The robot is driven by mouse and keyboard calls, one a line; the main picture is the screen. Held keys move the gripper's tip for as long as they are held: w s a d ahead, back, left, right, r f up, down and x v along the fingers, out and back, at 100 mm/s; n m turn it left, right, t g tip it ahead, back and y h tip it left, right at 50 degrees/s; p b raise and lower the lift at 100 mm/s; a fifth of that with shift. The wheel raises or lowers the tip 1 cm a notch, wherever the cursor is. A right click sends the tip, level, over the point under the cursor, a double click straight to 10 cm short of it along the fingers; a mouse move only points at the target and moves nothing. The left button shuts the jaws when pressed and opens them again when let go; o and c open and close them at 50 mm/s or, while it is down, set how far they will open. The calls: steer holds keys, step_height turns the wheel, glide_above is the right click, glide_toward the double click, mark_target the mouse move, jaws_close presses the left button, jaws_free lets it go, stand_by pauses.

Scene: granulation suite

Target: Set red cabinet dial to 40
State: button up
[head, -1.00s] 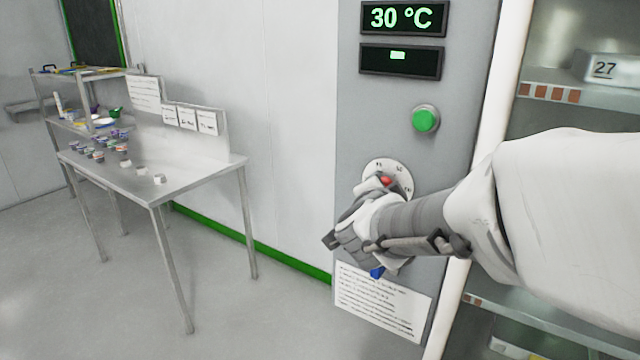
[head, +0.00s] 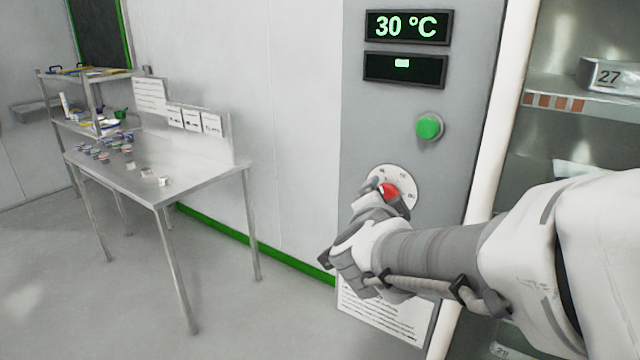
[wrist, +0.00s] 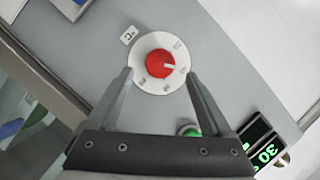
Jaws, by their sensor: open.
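The red dial (head: 388,191) sits on a round white scale plate (head: 410,190) on the grey cabinet panel, below a green button (head: 429,127). The upper display (head: 407,27) reads 30 °C. In the wrist view the red dial (wrist: 160,64) lies ahead of the fingertips, with a pale pointer mark on its right side; the scale numbers are too small to read. My gripper (wrist: 158,78) is open, its fingers on either side of the dial's plate in the picture. I cannot tell whether they touch it. In the head view my gripper (head: 375,205) partly covers the plate.
A second display (head: 404,69) shows one small green mark. A paper notice (head: 385,315) hangs below the dial. Open shelves (head: 560,105) with a box marked 27 are at the right. A metal table (head: 190,185) with small containers stands at the left, with clear floor before it.

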steer(key=v, duration=1.3)
steer(key=a+r+n+y+p, duration=0.55)
steer(key=a+n+y, duration=0.2)
steer(key=n, duration=0.25)
steer(key=s+d+f+n+g+h+p, duration=0.1)
steer(key=s+d+f+n+g+p, duration=0.1)
steer(key=s+d+f+g, duration=0.1)
steer(key=s+d+f+n+g+h+p, duration=0.1)
steer(key=s+d+f+n+g+h, duration=0.1)
steer(key=s+d+g, duration=0.3)
steer(key=s+d, duration=0.2)
steer(key=d, duration=0.2)
steer(key=shift+s+d+f+g+p, duration=0.15)
steer(key=shift+d+f+g+p, duration=0.1)
steer(key=shift+f+g+p, duration=0.15)
